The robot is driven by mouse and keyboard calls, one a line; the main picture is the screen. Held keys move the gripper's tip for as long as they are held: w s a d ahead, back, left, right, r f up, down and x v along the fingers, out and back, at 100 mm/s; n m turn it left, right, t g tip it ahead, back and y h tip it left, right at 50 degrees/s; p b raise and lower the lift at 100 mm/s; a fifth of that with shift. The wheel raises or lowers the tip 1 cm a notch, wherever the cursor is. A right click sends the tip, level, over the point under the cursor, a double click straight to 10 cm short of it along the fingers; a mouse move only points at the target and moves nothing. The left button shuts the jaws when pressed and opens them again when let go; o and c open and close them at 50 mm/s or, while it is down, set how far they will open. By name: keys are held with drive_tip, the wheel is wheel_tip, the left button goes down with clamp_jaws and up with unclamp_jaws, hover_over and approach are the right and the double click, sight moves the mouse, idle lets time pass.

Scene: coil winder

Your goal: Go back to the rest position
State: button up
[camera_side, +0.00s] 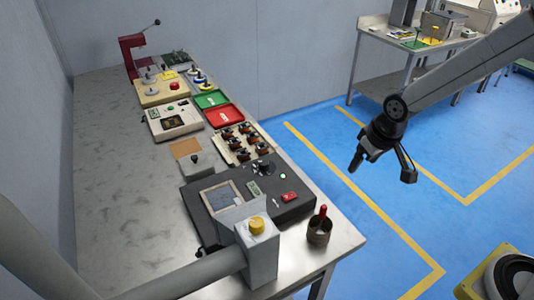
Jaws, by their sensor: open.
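The coil winder (290,205), a dark grey box with a small screen and a red switch, stands on the near part of the bench.
A cup with a red-handled tool (319,227) stands at the bench's near right corner. Red (224,116) and green (211,100) trays, a rack of coils (240,143) and a red press (133,55) stand further back. A second table (400,37) stands behind. The space around my gripper is clear.

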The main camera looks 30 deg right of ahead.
drive_tip(key=s+d, duration=0.2)
drive_tip(key=s, duration=0.7)
drive_tip(key=shift+f, duration=0.15)
